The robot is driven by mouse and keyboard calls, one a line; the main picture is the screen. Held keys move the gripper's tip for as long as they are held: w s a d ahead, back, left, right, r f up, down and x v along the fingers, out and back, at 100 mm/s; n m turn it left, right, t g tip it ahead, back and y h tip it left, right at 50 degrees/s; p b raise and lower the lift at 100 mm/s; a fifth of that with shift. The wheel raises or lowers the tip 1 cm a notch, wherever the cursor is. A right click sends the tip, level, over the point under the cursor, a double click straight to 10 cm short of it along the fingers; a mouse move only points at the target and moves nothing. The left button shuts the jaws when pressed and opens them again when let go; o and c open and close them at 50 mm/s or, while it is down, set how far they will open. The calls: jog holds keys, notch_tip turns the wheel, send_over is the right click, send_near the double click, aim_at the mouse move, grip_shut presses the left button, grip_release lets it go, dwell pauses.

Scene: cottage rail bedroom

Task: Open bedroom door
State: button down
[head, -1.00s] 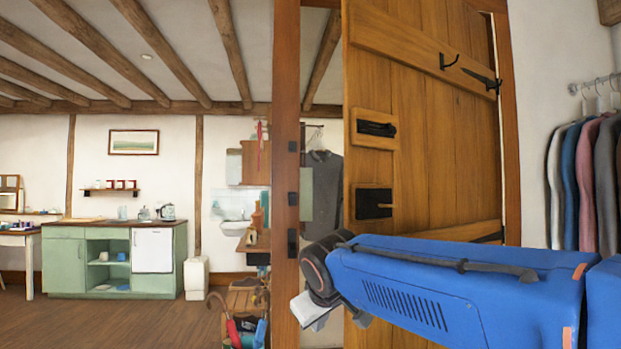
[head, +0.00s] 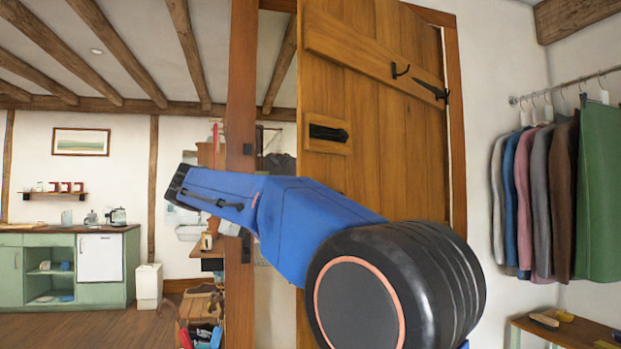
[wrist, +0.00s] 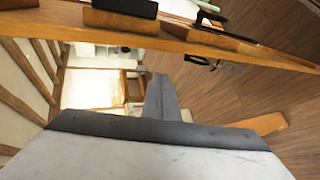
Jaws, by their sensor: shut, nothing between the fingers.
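The wooden plank bedroom door (head: 375,110) stands ajar in the head view. A gap shows between its left edge and the wooden door post (head: 241,90). A black latch (head: 328,133) sits on a wooden block on the door; the lower black fitting is hidden behind my blue arm. My arm reaches left across the door and post, and its gripper cannot be made out there. In the wrist view my gripper (wrist: 160,80) is shut and empty. A wooden edge, probably the door's, crosses above it with a black handle (wrist: 203,62), apart from the fingers.
Hanging clothes (head: 545,195) and a low wooden shelf (head: 570,332) stand to the right. Left of the post are a wooden stand (head: 197,308) with items, a white bin (head: 149,286) and a green kitchen unit (head: 60,270). Wooden floor (head: 90,326) lies clear at left.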

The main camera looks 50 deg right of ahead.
aim_at(314, 176)
jog(key=w+d+r+m+g+h, duration=0.1)
jog(key=w+r+m+g+h, duration=0.15)
jog(key=r, duration=0.35)
jog(key=w+d+r+m+g+h, duration=0.1)
jog(key=w+d+r+g, duration=0.15)
jog(key=r, duration=0.35)
jog(key=shift+m+g, duration=0.3)
jog(key=shift+m, duration=0.05)
jog(key=shift+s+d+r, duration=0.2)
jog(key=shift+s+d, duration=1.1)
jog(key=shift+d, duration=0.1)
jog(key=shift+s+d+r, duration=0.2)
jog(key=shift+s+d, duration=1.1)
jog(key=shift+d, duration=0.05)
jog(key=shift+s+d+r, duration=0.2)
jog(key=shift+s+d, duration=1.1)
jog(key=shift+d, duration=0.1)
jog(key=shift+s, duration=0.1)
